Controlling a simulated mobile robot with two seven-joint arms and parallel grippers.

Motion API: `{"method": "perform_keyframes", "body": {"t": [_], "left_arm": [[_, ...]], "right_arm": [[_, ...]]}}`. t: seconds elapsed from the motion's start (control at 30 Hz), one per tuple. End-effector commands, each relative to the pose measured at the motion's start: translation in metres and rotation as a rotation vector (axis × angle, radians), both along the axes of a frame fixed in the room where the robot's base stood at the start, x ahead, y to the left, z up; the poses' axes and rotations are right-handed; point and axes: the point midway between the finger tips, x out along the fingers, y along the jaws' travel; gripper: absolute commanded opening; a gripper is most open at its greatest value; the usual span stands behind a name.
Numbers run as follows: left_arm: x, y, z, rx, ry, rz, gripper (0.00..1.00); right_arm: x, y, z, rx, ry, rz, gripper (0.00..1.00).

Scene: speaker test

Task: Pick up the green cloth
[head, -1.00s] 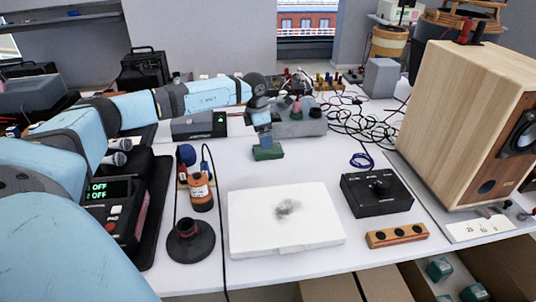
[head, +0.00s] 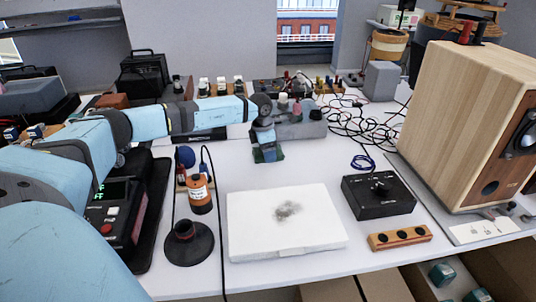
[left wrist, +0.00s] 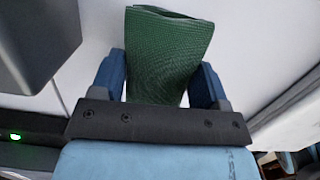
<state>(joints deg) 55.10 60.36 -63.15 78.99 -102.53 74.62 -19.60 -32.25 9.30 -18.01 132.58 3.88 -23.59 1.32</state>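The green cloth (head: 279,155) lies on the white table behind the white slab, partly hidden by my left gripper (head: 267,149). My left gripper is down at the cloth, pointing downward. In the left wrist view the cloth (left wrist: 166,48) looks like a folded green piece between the two blue fingers, reaching past their tips. The fingers of my left gripper (left wrist: 158,80) are wide apart, one on each side of the cloth. I cannot tell whether they touch it. My right gripper is not in view.
The white slab (head: 285,225) with a grey smudge lies in front of the cloth. An orange bottle (head: 199,194) stands to the left, a black box (head: 377,195) to the right. A grey device (head: 299,126) is close behind. A large wooden speaker (head: 459,120) stands at the right.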

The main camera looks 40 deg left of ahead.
Motion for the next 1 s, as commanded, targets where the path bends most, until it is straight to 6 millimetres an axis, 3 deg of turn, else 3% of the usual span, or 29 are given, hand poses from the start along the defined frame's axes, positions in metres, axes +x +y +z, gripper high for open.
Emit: {"method": "perform_keyframes", "body": {"t": [0.3,0.47,0.67,0.77,1.0], "left_arm": [[0.0,0.0,0.001,0.0,0.0,0.0,0.46],[0.0,0.0,0.014,0.0,-0.002,0.001,0.46],[0.001,0.001,0.061,0.0,-0.004,0.0,0.46],[0.001,0.0,0.091,-0.001,-0.005,-0.001,0.46],[0.001,0.0,0.156,0.0,-0.004,0.0,0.46]], "right_arm": [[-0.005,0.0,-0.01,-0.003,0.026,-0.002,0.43],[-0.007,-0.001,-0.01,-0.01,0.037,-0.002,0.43],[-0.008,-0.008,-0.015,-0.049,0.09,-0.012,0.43],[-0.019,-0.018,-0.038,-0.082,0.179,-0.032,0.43],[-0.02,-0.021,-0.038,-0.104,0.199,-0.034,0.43]]}}
